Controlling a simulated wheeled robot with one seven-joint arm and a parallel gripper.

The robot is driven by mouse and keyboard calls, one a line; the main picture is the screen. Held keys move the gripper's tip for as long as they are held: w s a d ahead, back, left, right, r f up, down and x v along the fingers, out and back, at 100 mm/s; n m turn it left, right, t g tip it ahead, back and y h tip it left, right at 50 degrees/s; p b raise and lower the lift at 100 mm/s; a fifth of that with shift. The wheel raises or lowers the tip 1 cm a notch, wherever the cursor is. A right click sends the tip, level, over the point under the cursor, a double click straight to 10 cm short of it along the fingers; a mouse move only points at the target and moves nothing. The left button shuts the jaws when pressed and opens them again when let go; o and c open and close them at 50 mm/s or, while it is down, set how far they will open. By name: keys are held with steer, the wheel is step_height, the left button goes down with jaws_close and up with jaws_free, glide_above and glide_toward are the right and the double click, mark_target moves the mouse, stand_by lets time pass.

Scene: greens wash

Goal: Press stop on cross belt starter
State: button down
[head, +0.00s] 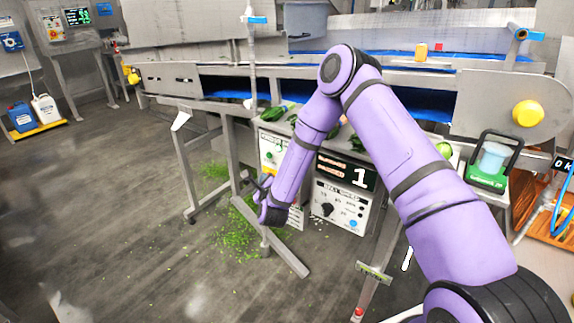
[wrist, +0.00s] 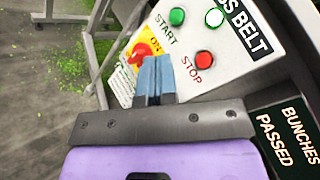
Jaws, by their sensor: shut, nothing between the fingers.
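The cross belt starter is a pale panel (wrist: 250,65) with its label partly cut off at the top of the wrist view; part of it shows in the head view (head: 271,150) beside my forearm. Its red STOP button (wrist: 204,57) is right of my fingers. A green START button (wrist: 177,16) and a bright white-green lamp (wrist: 214,18) are above. A red knob on a yellow plate (wrist: 142,50) is just beyond my fingertips. My gripper (wrist: 153,62) is shut and empty, its tips left of the STOP button. Contact with the panel cannot be told.
A "bunches passed" counter (head: 359,177) reading 1 and a dial box (head: 340,205) sit right of the starter. Steel frame legs (head: 187,175) stand to the left. Green scraps (head: 237,232) litter the floor. A green-based scale (head: 490,170) stands at right.

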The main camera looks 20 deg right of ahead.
steer(key=w+d, duration=0.5)
steer(key=d, duration=0.2)
stand_by(0.3)
steer(key=shift+w+d, duration=0.1)
stand_by(1.9)
steer(key=shift+w+d, duration=0.15)
steer(key=shift+d, duration=0.05)
steer(key=shift+w+d, duration=0.3)
steer(key=shift+d, duration=0.1)
stand_by(0.9)
steer(key=shift+s+a, duration=0.1)
steer(key=shift+a, duration=0.05)
steer(key=shift+s+a, duration=0.45)
steer(key=shift+a, duration=0.1)
stand_by(0.4)
steer(key=shift+s+a, duration=0.75)
steer(key=shift+a, duration=0.3)
steer(key=shift+s+a, duration=0.75)
steer(key=shift+a, duration=0.25)
